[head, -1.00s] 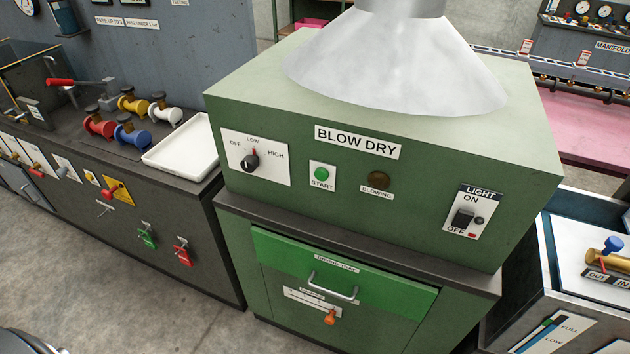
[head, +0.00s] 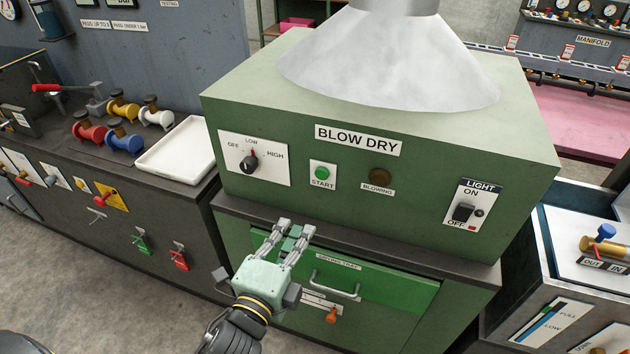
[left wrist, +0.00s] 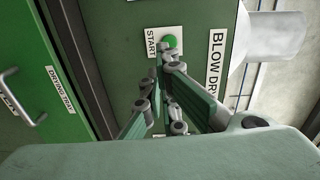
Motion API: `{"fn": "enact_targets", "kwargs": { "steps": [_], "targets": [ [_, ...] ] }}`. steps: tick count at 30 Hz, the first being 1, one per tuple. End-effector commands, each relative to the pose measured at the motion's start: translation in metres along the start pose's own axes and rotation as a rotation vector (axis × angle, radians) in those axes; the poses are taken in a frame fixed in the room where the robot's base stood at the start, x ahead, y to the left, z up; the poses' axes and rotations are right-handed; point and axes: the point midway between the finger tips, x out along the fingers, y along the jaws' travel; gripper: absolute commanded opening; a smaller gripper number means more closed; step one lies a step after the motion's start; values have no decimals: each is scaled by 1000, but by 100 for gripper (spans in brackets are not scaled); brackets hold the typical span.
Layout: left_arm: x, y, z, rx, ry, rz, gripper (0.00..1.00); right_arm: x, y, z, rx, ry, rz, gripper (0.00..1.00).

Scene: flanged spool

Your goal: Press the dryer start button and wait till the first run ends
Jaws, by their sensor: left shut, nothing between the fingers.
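The green start button (head: 322,173) sits on a white plate marked START, on the front of the green BLOW DRY unit (head: 450,150). Right of it is a dark brown BLOWING lamp (head: 380,176), which looks unlit. My left gripper (head: 292,228) is shut and empty, below and a little left of the button, in front of the drying tray drawer. In the left wrist view the shut fingertips (left wrist: 168,60) point toward the start button (left wrist: 170,41), which shows just past them. I cannot tell whether they touch. My right gripper is not in view.
The dial (head: 249,164) points near LOW. The LIGHT switch (head: 463,213) is at the right of the panel. The drying tray drawer (head: 400,290) with its handle is below. A white tray (head: 178,150) and several coloured spools stand on the left bench.

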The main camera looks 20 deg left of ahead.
Motion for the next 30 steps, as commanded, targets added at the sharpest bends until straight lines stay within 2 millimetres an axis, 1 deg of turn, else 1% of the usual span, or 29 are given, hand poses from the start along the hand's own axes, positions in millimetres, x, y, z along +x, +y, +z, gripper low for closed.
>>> {"fn": "enact_targets", "kwargs": {
  "steps": [1,4,14,17,20,23,30],
  "targets": [
    [-2,-10,1,14,-2,-17,0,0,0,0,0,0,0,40],
    [-4,-19,1,32,-5,-35,0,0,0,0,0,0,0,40],
    [-3,-21,1,32,-5,-37,0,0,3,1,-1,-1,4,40],
    [2,-22,1,32,-5,-38,0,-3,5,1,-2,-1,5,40],
    [13,-24,1,31,-5,-39,0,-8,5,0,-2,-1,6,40],
    [31,-26,1,31,-5,-39,0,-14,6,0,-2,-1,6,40],
    [84,-28,2,30,-5,-38,0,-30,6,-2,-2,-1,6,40]
  ]
}}
